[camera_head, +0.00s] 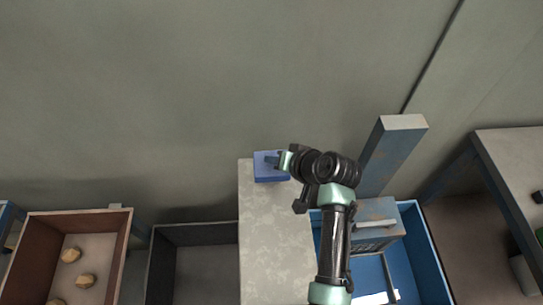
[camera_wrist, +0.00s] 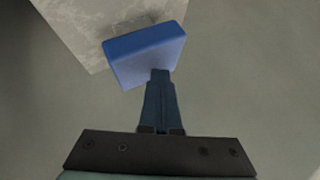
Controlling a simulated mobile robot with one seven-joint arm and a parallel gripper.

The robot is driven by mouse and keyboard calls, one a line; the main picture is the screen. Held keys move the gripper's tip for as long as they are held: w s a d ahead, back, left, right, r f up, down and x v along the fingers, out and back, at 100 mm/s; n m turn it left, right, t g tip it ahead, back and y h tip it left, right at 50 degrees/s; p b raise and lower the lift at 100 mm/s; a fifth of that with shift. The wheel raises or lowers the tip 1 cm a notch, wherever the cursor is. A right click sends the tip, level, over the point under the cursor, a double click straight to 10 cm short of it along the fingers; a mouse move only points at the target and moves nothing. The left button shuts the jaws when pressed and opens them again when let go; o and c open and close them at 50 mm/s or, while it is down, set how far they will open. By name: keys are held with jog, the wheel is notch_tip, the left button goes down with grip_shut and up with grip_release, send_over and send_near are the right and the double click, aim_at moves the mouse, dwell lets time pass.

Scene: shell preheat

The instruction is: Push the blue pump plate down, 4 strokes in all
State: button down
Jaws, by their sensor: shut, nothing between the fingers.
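The blue pump plate (camera_head: 266,172) is a small square block at the far end of the grey bench in the head view. In the wrist view the blue plate (camera_wrist: 143,54) shows its top and one side, just beyond my fingertips. My gripper (camera_head: 273,161) is shut and empty, with its tip over or right at the plate in the head view. In the wrist view the closed fingers (camera_wrist: 160,76) overlap the plate's near edge. I cannot tell whether they touch it.
The plate is on a pale mottled bench (camera_head: 262,235). Left of it are a dark empty bin (camera_head: 193,226) and a brown crate (camera_head: 128,225) with several tan lumps. Right are a blue bin (camera_head: 433,262), a grey-blue post (camera_head: 384,157) and another table (camera_head: 510,150).

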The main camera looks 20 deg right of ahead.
jog(key=shift+r+p, duration=0.6)
jog(key=shift+r, duration=0.3)
jog(key=shift+r, duration=0.15)
notch_tip(320, 180, up, 5)
jog(key=p, duration=0.4)
jog(key=shift+p, duration=0.35)
